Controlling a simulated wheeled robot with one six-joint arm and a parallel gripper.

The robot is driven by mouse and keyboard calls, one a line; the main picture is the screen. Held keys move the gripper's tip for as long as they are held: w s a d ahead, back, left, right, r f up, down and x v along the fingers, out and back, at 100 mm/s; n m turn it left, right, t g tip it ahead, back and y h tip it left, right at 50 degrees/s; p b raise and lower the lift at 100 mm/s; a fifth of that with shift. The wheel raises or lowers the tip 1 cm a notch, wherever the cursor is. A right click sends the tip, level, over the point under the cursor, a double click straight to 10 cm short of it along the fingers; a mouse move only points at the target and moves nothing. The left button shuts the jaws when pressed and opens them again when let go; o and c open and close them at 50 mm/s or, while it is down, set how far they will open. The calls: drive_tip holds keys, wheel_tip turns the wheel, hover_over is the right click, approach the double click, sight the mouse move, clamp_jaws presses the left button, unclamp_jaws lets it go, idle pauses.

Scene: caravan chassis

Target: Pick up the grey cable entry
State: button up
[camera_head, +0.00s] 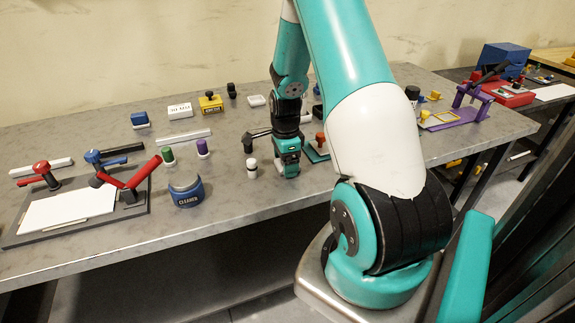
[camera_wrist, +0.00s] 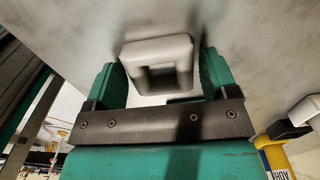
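In the wrist view, a pale grey, rounded, square block with a hollow in its face, which looks like the grey cable entry (camera_wrist: 158,48), lies between the two green fingers of my gripper (camera_wrist: 160,75). The fingers stand close along its left and right sides; I cannot tell whether they touch it. In the head view, my gripper (camera_head: 287,170) points down at the table's middle, low at the surface. The cable entry cannot be made out there, behind or under my gripper.
A blue curved holder (camera_head: 186,190) and a yellow box (camera_head: 210,104) stand further left. Some bare table lies in front.

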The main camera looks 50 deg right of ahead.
drive_tip(key=c, duration=0.6)
